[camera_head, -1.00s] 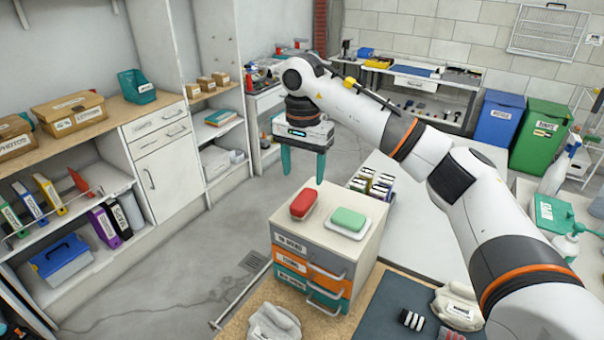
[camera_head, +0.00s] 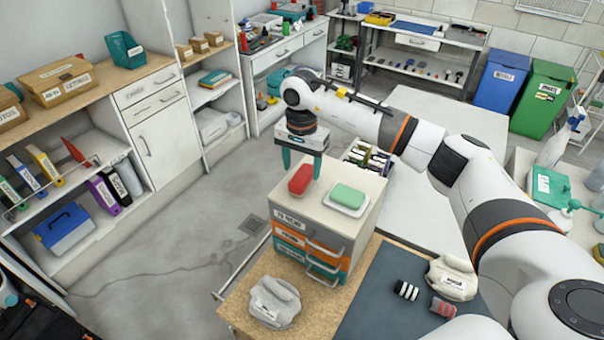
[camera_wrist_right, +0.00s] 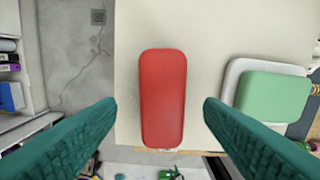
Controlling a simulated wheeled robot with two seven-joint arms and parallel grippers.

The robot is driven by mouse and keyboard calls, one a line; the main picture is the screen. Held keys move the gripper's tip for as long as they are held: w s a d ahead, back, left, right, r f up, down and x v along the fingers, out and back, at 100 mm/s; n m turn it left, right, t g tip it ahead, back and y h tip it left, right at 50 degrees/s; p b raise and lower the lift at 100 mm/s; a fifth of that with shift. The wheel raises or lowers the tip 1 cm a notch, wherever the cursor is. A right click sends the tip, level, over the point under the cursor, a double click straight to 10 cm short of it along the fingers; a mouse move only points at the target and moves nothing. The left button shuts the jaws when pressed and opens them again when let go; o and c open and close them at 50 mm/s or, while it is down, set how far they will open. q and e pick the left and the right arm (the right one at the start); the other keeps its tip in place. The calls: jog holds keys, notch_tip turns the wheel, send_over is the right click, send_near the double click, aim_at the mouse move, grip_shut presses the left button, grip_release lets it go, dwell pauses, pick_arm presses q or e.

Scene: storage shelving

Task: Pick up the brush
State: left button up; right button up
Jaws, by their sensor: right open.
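A red rounded oblong block (camera_head: 300,180), perhaps the brush, lies on top of a small drawer unit (camera_head: 352,222); no bristles show. It also shows in the right wrist view (camera_wrist_right: 162,98), lengthwise between the fingers and apart from both. My right gripper (camera_head: 302,163) is open with teal fingers, at the far side of the red block in the head view. In the right wrist view its fingers (camera_wrist_right: 160,108) stand to either side of the block, with nothing held. My left gripper is not in view.
A green block (camera_head: 348,196) on a white dish sits right beside the red one. A bin of small dark items (camera_head: 368,158) stands behind the drawer unit. A grey wrapped bundle (camera_head: 274,302) lies on the wooden top in front. Shelves line the left wall.

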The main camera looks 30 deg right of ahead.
aim_at(302, 174)
notch_tip(302, 174, down, 2)
jog(key=shift+s+p, duration=0.15)
jog(key=shift+p, duration=0.15)
jog(key=shift+d+f, duration=0.1)
jog(key=shift+f, duration=0.25)
jog(key=c, duration=1.1)
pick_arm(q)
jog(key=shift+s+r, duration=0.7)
